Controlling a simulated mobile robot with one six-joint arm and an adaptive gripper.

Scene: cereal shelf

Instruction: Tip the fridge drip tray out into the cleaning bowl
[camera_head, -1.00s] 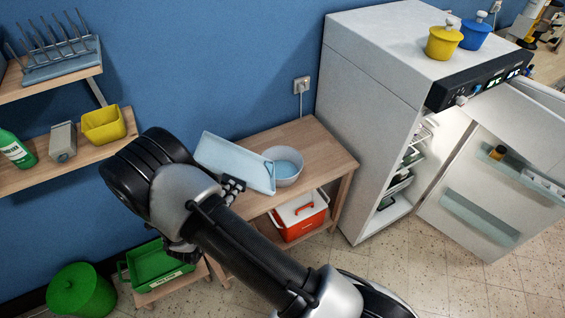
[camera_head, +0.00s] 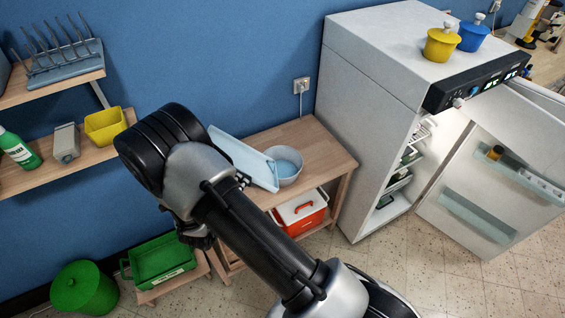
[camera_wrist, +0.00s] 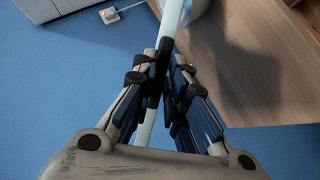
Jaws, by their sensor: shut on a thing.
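The drip tray (camera_head: 242,158) is a pale blue, flat, shallow tray, seen tilted steeply in the head view. Its lower right edge is at the left rim of the cleaning bowl; I cannot tell whether they touch. My gripper (camera_wrist: 165,80) is shut on the tray, which shows edge-on between the fingers in the wrist view (camera_wrist: 173,18). In the head view my arm hides most of the gripper. The cleaning bowl (camera_head: 288,178) is a round, pale bowl with a bluish inside, standing on the wooden table. Whether liquid is leaving the tray cannot be seen.
The wooden table (camera_head: 318,145) has free room behind and right of the bowl. A red and white cool box (camera_head: 300,212) is beneath it. The white fridge (camera_head: 365,100) stands to the right with its door (camera_head: 500,180) open. A wall shelf (camera_head: 80,170) is left.

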